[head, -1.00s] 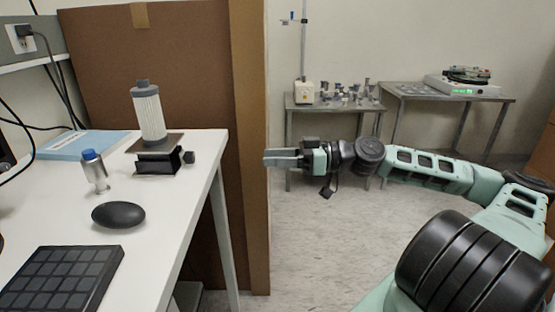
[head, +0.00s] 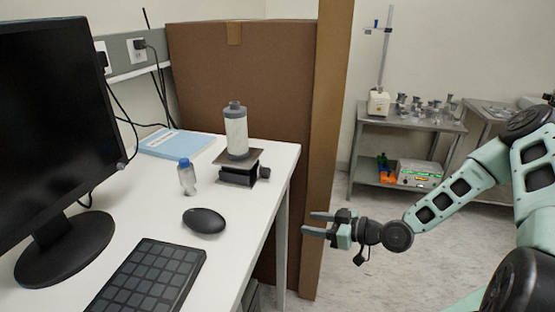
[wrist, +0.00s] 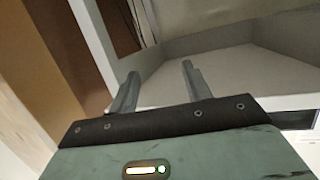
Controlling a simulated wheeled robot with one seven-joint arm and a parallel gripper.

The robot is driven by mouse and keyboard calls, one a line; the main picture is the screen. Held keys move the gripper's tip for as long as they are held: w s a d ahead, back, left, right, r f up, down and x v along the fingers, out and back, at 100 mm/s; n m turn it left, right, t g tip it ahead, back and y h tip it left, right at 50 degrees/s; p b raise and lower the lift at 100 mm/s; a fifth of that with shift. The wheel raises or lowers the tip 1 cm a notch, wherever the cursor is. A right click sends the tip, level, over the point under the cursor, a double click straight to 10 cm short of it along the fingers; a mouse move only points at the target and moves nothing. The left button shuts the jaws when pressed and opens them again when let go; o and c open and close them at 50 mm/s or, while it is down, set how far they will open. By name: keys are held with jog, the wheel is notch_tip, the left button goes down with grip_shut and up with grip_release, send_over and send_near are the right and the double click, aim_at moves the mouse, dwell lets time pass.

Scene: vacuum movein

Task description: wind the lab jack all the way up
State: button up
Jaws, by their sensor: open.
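The lab jack (head: 238,174) stands on the white table near its right edge, low, with a dark top plate. Its dark knob (head: 265,173) sticks out on the right side. A white cylinder with a grey cap (head: 236,132) stands upright on the top plate. My gripper (head: 318,223) is open and empty, off the table's right side and lower right of the jack, apart from it. In the wrist view my gripper (wrist: 157,85) shows two spread fingers with nothing between them; the jack cannot be made out there.
On the table (head: 262,215) are a small blue-capped bottle (head: 187,178), a mouse (head: 204,221), a keyboard (head: 150,278), a blue book (head: 176,143) and a monitor (head: 50,130). A brown panel (head: 270,80) stands behind. Steel carts (head: 410,122) stand at the back right.

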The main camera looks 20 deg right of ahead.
notch_tip(320, 180, up, 4)
jog(key=s+d+n+y+p, duration=0.1)
jog(key=d+n+p, duration=0.1)
jog(key=p, duration=0.1)
jog(key=n+y+p, duration=0.2)
jog(key=n+y, duration=0.2)
send_near(269, 174)
jog(key=shift+m+g, duration=0.3)
jog(key=shift+g, duration=0.1)
jog(key=p+x, duration=0.2)
jog(key=x, duration=0.2)
jog(key=p+x, duration=0.2)
jog(key=x, duration=0.2)
jog(key=shift+w+r+p, duration=0.2)
jog(key=shift+w+p, duration=0.2)
jog(key=shift+c, duration=0.3)
jog(key=c, duration=0.9)
